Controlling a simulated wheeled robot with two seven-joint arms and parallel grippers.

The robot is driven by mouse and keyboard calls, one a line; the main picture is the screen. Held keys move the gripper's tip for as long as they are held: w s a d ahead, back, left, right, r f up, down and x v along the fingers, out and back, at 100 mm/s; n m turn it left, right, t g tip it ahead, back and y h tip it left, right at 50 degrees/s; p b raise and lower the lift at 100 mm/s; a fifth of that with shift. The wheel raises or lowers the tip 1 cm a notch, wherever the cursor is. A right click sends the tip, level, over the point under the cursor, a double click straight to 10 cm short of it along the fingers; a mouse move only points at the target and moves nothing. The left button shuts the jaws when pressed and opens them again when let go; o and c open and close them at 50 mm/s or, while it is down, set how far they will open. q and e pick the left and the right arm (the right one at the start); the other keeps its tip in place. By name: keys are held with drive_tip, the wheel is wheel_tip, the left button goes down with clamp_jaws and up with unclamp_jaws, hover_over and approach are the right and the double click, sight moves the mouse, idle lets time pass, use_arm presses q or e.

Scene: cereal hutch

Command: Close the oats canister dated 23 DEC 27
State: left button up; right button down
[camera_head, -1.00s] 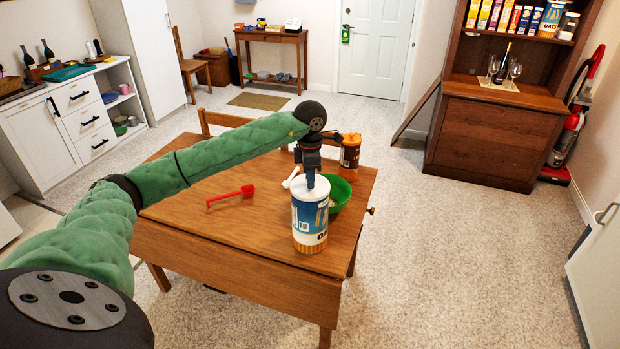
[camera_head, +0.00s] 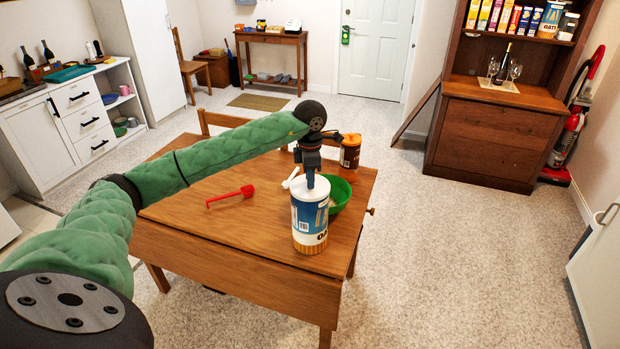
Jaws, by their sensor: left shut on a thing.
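A blue and white oats canister (camera_head: 309,226) stands upright near the front right edge of the wooden table. Its white lid (camera_head: 298,188) sits on top and looks level. My left gripper (camera_head: 309,180) points down from above and is shut on the lid at its middle. The fingertips are small and partly hidden here. The date on the canister cannot be read in this view. Another blue and white oats canister (camera_head: 551,18) stands on the hutch shelf at the upper right. My right gripper is not in view.
A green bowl (camera_head: 340,191) stands just behind the canister, partly hidden by it. A brown jar (camera_head: 350,152) with an orange lid stands farther back. The table's front left is clear.

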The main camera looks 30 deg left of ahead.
use_arm(q)
drive_tip(key=o, duration=1.3)
drive_tip(key=shift+r, duration=0.1)
drive_tip(key=shift+r+p, duration=0.6)
drive_tip(key=shift+r, duration=2.25)
drive_tip(key=shift+c, duration=0.5)
clamp_jaws()
drive_tip(key=shift+f+b, duration=1.7)
drive_tip(key=shift+f, duration=0.5)
